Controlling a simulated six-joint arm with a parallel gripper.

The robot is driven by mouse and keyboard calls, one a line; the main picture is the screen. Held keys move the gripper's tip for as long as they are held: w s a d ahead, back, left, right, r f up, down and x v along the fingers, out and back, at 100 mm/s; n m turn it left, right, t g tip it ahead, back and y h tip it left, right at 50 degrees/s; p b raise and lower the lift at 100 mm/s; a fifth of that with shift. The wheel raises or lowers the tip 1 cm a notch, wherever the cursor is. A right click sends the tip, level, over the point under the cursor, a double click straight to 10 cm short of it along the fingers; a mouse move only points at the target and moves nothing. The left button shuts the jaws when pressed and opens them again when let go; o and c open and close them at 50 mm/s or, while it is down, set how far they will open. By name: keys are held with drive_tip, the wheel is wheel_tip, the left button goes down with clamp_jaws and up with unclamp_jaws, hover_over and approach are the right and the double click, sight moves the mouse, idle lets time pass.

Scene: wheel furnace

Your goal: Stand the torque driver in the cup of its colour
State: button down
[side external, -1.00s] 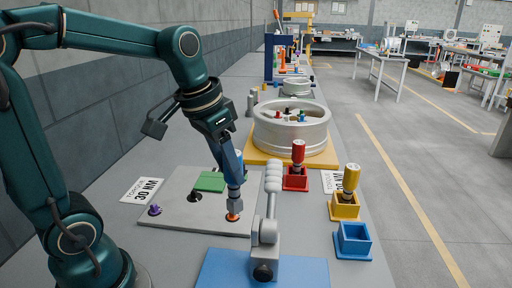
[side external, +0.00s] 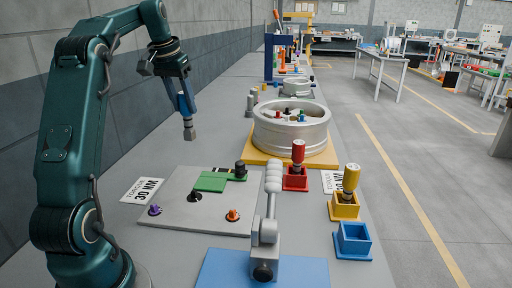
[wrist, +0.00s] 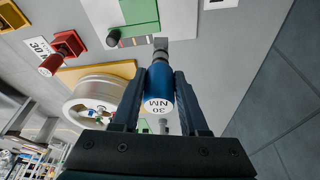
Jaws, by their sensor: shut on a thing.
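My gripper (side external: 185,102) is shut on the blue torque driver (wrist: 159,82), whose end reads 30 NM. The driver hangs with its grey socket end (side external: 190,133) down, high above the bench and left of the wheel. In the wrist view the fingers lie on both sides of the blue handle. The blue cup (side external: 352,240) is empty at the front right of the bench, far from my gripper. The red cup (side external: 295,182) holds a red driver (side external: 298,152). The yellow cup (side external: 344,208) holds a yellow driver (side external: 351,178).
A grey plate (side external: 185,212) with a green block (side external: 212,182) and coloured knobs lies in front. A grey lever (side external: 270,210) stands on a blue base (side external: 225,268) between the plate and the cups. The silver wheel (side external: 290,140) stands behind on a yellow base.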

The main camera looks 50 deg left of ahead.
drive_tip(key=s+a+f+n, duration=0.2)
drive_tip(key=s+a, duration=0.1)
drive_tip(key=a, duration=0.2)
drive_tip(key=w+d+f, duration=0.4)
drive_tip(key=w+f, duration=0.6)
drive_tip(key=shift+w+d+f, duration=0.15)
drive_tip(key=shift+d+f, duration=0.25)
drive_tip(key=shift+f, duration=0.2)
drive_tip(key=shift+c, duration=2.2)
unclamp_jaws()
